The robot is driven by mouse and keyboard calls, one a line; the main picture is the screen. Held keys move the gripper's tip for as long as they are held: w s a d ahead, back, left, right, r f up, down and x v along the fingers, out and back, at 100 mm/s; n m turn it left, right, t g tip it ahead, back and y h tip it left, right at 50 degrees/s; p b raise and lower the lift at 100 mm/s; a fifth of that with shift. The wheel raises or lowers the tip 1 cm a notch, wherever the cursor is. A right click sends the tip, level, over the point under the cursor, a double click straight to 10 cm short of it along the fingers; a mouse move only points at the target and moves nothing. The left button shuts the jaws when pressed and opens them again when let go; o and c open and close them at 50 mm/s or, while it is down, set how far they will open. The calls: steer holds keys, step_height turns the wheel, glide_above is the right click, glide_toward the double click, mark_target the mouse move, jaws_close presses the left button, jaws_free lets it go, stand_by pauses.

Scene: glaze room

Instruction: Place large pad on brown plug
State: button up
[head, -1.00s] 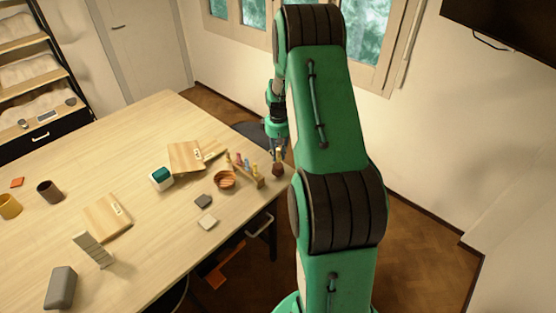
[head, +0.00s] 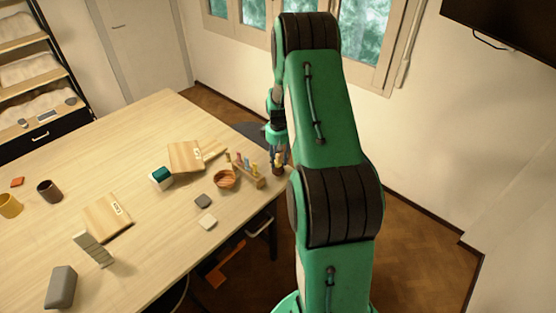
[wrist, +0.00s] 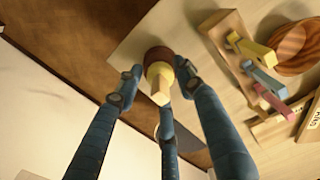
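A round dark brown piece with a yellow upright part, apparently the brown plug (head: 277,171), stands near the table's right corner. In the wrist view the brown plug (wrist: 158,54) shows beneath the yellow part (wrist: 160,78). My gripper (wrist: 158,76) is open around the yellow part, with a small gap at the left finger; contact at the right finger is hard to tell. I cannot tell which is the large one.
A wooden rack (wrist: 222,38) with several coloured pegs stands close beside my gripper. A wooden bowl (head: 225,180), boards (head: 186,156), a teal-topped block (head: 161,178) and cups (head: 49,191) occupy the table (head: 150,240). The table edge is close to the plug.

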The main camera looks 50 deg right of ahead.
mark_target(278, 155)
stand_by(0.3)
step_height(278, 155, up, 12)
steer(key=shift+r, duration=0.15)
stand_by(0.6)
stand_by(0.5)
